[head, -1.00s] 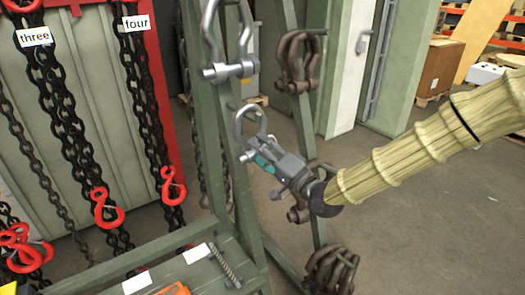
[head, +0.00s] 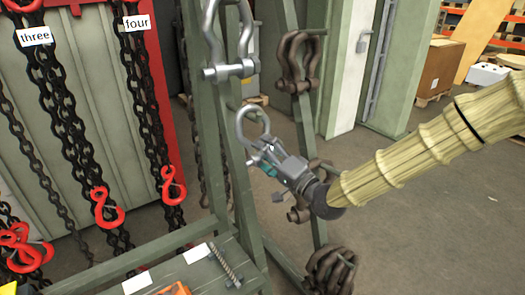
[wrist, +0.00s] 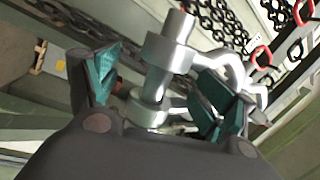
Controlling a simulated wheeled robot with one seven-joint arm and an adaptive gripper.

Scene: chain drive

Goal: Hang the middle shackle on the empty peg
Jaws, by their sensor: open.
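The middle shackle, silver (head: 241,118), shows in the head view at the green rack's near post, below a larger silver shackle (head: 247,40). Its bow is up and its pin end is down by my gripper (head: 266,163). In the wrist view the shackle's pin and eyes (wrist: 167,55) stand between my gripper's (wrist: 160,95) teal-padded fingers. The fingers are apart, with a clear gap on the left; the right finger is close to the shackle or touching it. I cannot tell whether the bow rests on a peg. The empty peg is not clear to see.
Rusty brown shackles (head: 297,62) hang on the rack's far post, with more (head: 330,270) lower down. Black chains with red hooks (head: 107,208) hang at left. A green bench (head: 205,275) with a threaded rod is in front. Floor at right is clear.

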